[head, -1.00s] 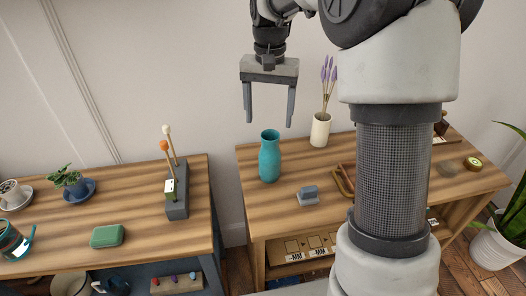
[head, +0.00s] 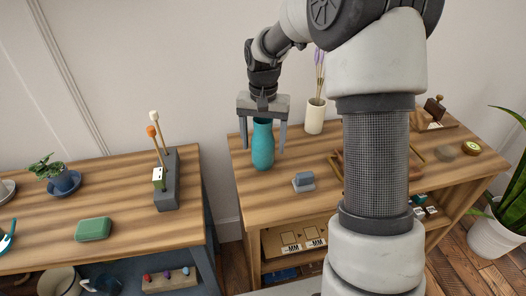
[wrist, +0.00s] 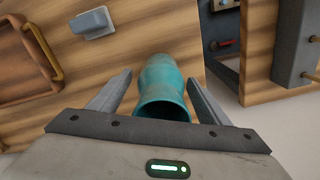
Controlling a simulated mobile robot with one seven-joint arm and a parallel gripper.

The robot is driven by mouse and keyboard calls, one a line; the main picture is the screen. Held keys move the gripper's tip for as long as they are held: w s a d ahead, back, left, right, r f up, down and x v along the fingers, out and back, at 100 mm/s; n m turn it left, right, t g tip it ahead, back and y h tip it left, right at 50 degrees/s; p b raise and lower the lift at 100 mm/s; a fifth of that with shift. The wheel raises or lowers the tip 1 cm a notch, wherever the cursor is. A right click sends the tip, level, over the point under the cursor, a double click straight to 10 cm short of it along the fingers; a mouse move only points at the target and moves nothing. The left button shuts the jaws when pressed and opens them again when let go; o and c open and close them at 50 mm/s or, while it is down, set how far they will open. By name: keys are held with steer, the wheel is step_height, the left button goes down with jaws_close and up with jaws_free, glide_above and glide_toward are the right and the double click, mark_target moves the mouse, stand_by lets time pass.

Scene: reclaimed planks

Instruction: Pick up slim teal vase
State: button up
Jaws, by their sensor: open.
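The slim teal vase (head: 262,148) stands upright near the left end of the right-hand wooden table. My gripper (head: 263,149) is open and comes down from above, with one finger on each side of the vase's upper part. In the wrist view the vase (wrist: 163,90) shows its open mouth close to the gripper base, between the two spread fingers. Gaps show between the vase and both fingers (wrist: 158,88). Whether the fingers are level with it in depth is hard to tell from the head view.
A small grey block (head: 303,182) sits right of the vase; it also shows in the wrist view (wrist: 92,22). A white vase with lavender (head: 315,115) stands behind. A gap separates this table from the left table (head: 130,230), which holds a grey holder with sticks (head: 178,180).

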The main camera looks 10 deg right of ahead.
steer(key=shift+f, duration=0.8)
steer(key=shift+c, duration=0.3)
steer(key=shift+r, duration=0.1)
steer(key=c, duration=1.3)
